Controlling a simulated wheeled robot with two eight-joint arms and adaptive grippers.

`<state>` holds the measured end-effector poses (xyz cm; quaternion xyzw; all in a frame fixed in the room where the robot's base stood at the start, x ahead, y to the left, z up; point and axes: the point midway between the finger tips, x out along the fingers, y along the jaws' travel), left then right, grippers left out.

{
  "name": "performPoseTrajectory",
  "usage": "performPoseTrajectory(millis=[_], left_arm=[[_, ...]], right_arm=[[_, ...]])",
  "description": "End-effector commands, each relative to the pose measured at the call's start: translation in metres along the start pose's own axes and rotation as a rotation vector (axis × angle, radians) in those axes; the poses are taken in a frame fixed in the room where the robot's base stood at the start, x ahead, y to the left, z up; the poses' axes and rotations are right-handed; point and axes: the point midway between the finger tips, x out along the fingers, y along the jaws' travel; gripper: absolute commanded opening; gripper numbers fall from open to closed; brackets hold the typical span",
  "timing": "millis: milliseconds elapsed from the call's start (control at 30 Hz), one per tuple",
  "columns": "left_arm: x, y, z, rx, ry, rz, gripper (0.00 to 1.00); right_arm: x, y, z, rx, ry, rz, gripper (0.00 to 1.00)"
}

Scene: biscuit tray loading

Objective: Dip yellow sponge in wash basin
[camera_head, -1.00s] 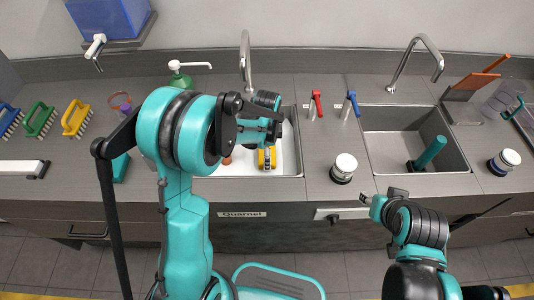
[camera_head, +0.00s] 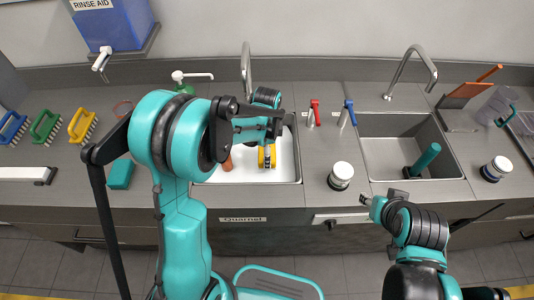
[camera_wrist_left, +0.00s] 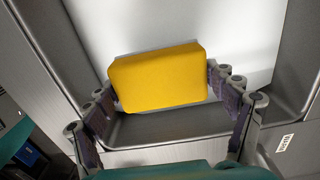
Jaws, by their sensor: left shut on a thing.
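The yellow sponge (camera_wrist_left: 158,80) is held between the two fingers of my left gripper (camera_wrist_left: 166,103), one finger at each side. In the head view the sponge (camera_head: 261,158) shows partly behind my gripper (camera_head: 267,154), over the left sink. This wash basin (camera_head: 290,168) has a pale white inside; in the wrist view its pale floor (camera_wrist_left: 235,45) lies beyond the sponge. I cannot tell whether the sponge touches it. My right gripper (camera_head: 366,200) is in front of the counter, low and away from the sink; its opening is too small to tell.
An orange-brown object (camera_head: 227,164) is in the left basin. The right sink (camera_head: 385,150) holds a teal cylinder (camera_head: 427,158). A white-lidded jar (camera_head: 341,176) stands between the sinks. Faucets (camera_head: 246,65) rise behind. Several brushes (camera_head: 46,127) lie at left.

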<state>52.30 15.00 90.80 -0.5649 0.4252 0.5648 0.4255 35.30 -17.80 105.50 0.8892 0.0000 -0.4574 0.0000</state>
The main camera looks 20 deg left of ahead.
Motion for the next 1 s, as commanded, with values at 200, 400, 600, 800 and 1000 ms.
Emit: performPoseTrajectory(millis=[200, 400, 600, 800, 1000], left_arm=[[-0.027, 0.000, 0.000, 0.000, 0.000, 0.000, 0.62], [-0.048, 0.000, 0.000, 0.000, 0.000, 0.000, 0.62], [-0.060, 0.000, 0.000, 0.000, 0.000, 0.000, 0.62], [-0.059, 0.000, 0.000, 0.000, 0.000, 0.000, 0.62], [-0.059, 0.000, 0.000, 0.000, 0.000, 0.000, 0.62]], right_arm=[[-0.016, 0.000, -0.011, 0.000, 0.000, 0.000, 0.40], [-0.028, 0.000, -0.020, 0.000, 0.000, 0.000, 0.40], [-0.034, 0.000, -0.025, 0.000, 0.000, 0.000, 0.40], [-0.033, 0.000, -0.024, 0.000, 0.000, 0.000, 0.40], [-0.033, 0.000, -0.024, 0.000, 0.000, 0.000, 0.40]])
